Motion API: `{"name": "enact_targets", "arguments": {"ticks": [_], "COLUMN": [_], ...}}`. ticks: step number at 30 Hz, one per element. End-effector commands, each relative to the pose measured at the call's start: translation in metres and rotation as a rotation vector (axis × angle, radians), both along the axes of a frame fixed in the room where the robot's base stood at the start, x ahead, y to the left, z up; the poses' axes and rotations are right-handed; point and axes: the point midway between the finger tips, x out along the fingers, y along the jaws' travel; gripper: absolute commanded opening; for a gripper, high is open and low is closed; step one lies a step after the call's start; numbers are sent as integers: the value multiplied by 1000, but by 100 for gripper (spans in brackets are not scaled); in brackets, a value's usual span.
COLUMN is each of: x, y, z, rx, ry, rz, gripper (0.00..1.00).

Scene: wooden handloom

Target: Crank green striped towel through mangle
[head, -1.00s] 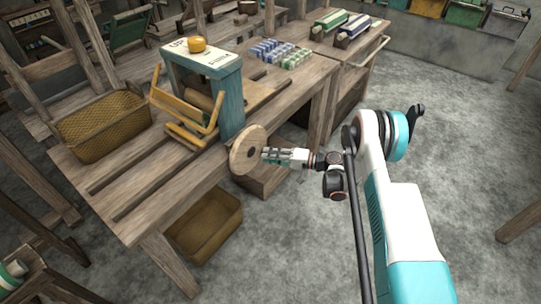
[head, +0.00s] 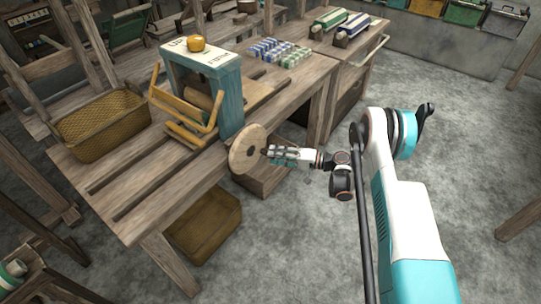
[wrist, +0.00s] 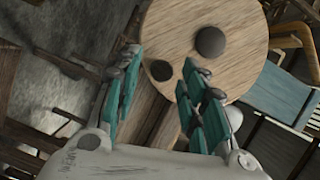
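The mangle (head: 229,105) has a teal frame with a pale top, a wooden roller and a yellow slatted tray (head: 186,130). Its round wooden crank disc (head: 243,150) faces my gripper (head: 268,152) at the table's edge. In the wrist view the disc (wrist: 190,25) fills the upper middle, with a dark hub (wrist: 210,41) and a smaller dark knob (wrist: 160,71). My gripper (wrist: 160,68) is open, its teal fingers on either side of the knob in this view; contact cannot be told. A green striped roll (head: 330,19) lies on the back table. No towel is visible in the mangle.
A woven basket (head: 103,125) stands on the slatted table left of the mangle. A yellow object (head: 197,44) sits on the mangle's top. Small blue and green items (head: 278,52) and a blue striped roll (head: 354,26) lie behind. The floor (head: 300,245) at right is clear.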

Motion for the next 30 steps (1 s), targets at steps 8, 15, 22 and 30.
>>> {"name": "enact_targets", "arguments": {"ticks": [8,15,22,30], "x": [-15,-24,-25,-23], "y": [-56,-83,-87,-87], "z": [5,7,8,13], "rx": [0,0,0,-9], "ry": [1,1,0,4], "rz": [-2,0,1,-1], "gripper": [38,38,38,7]}}
